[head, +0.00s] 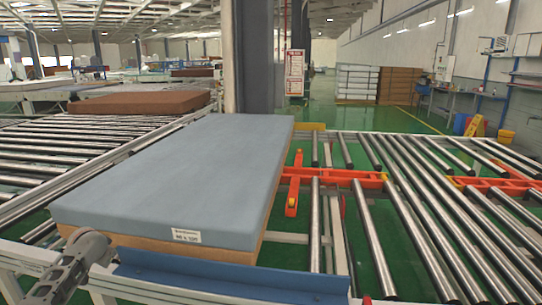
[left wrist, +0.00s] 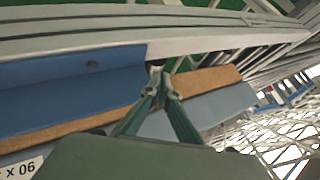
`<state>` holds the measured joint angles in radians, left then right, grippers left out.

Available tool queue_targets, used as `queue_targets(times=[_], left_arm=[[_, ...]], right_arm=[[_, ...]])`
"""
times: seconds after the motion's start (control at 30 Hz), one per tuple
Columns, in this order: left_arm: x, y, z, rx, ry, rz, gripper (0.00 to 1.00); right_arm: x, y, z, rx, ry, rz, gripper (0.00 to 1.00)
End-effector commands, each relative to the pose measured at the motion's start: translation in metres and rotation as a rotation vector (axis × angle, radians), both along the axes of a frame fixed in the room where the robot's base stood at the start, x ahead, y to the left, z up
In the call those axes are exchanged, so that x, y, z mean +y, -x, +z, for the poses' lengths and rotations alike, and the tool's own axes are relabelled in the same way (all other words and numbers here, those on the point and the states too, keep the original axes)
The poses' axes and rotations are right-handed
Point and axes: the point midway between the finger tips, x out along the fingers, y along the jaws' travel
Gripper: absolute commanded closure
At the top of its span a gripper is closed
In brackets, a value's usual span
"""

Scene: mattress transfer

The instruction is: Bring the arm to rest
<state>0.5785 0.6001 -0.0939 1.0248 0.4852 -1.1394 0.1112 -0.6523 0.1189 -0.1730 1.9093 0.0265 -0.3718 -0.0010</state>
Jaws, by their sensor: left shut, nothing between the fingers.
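The mattress (head: 180,165) is a blue-grey slab with a brown lower layer and a white label on its near side. It lies flat on the rollers at the left middle of the head view. My left arm is at the bottom left of the head view, close to the mattress's near left corner. In the left wrist view my left gripper (left wrist: 162,82) has its two green fingers together with nothing between them. Behind them are the mattress's brown layer (left wrist: 210,79) and blue-grey side (left wrist: 215,106). I cannot tell whether the fingers touch it. My right gripper is out of view.
A blue rail (head: 230,280) runs along the near edge of the mattress and also shows in the left wrist view (left wrist: 70,90). Bare rollers (head: 430,200) with orange transfer bars (head: 335,176) lie to the right. Another brown mattress (head: 140,102) is farther back on the left.

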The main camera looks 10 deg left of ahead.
Motion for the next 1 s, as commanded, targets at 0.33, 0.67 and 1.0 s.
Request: queue_targets(times=[0.33, 0.67, 1.0], left_arm=[[-0.086, 0.087, -0.11, -0.011, -0.114, -0.272, 1.0], [-0.205, 0.209, -0.171, -0.05, -0.081, -0.553, 1.0], [-0.299, 0.312, -0.176, -0.097, 0.018, -0.731, 1.0]], right_arm=[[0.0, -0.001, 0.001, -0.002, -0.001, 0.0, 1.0], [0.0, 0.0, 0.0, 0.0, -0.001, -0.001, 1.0], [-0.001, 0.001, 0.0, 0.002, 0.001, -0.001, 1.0]])
